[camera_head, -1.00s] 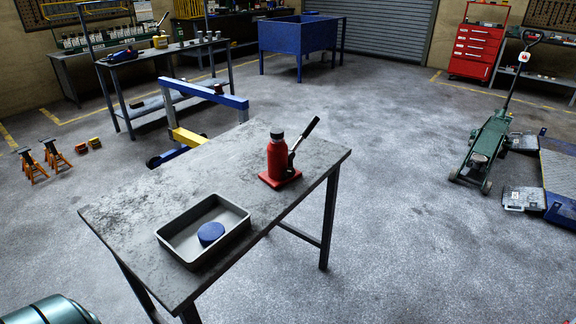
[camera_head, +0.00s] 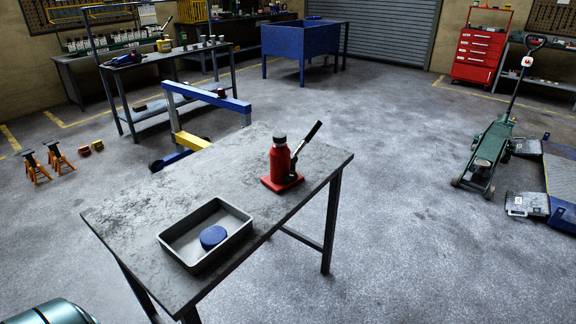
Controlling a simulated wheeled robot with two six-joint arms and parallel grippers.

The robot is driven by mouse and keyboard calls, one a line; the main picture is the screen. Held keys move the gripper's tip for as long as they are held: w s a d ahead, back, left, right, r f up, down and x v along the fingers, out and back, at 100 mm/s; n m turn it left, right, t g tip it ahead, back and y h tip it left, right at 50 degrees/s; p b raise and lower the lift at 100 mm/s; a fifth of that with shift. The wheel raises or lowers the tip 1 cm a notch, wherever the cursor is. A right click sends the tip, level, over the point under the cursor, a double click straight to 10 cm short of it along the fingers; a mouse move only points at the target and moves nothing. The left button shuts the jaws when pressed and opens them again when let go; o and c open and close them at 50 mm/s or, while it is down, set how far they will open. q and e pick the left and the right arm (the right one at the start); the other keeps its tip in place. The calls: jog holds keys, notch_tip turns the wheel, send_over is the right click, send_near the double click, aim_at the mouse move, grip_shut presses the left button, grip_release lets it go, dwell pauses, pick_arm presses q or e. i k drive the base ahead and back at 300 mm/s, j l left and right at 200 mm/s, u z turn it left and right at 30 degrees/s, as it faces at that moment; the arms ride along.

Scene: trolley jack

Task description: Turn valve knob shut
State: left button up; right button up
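No valve knob can be made out for certain at this size. A green trolley jack (camera_head: 487,153) stands on the floor at the right, its long handle (camera_head: 519,82) tilted up to the right. A red bottle jack (camera_head: 281,165) stands upright on the grey table, with a black lever (camera_head: 306,144) angled up to the right. A blue round piece (camera_head: 213,237) lies in a grey tray (camera_head: 180,256) on the same table. Neither of my grippers is in view.
The grey table (camera_head: 140,225) fills the near middle. A blue and yellow hoist frame (camera_head: 205,97) stands behind it. A blue ramp (camera_head: 562,205) is at the right edge. Orange axle stands (camera_head: 58,157) are at the left. The floor (camera_head: 410,225) between table and trolley jack is clear.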

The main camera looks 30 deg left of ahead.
aim_at(293, 176)
jog(key=u, duration=0.95)
